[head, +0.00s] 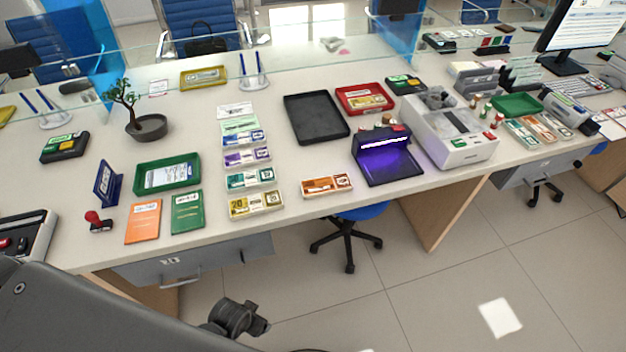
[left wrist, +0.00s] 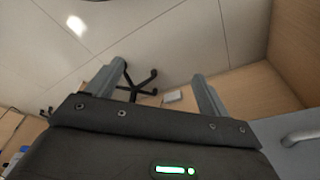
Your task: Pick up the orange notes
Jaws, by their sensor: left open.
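The orange notes (head: 327,186) lie flat as a banded bundle near the counter's front edge, left of the purple-lit note checker (head: 385,160). My left gripper (left wrist: 158,70) is open in the left wrist view, with nothing between its two grey fingers. It points toward the floor and a chair base, below the counter top and away from the notes. The notes do not show in the left wrist view. My right gripper is not in view.
A column of note bundles (head: 255,204) lies left of the orange notes. A black tray (head: 316,118) is behind them. An orange booklet (head: 143,222) lies farther left. The glass screen (head: 290,55) runs along the back. A drawer handle (left wrist: 303,136) is near my left gripper.

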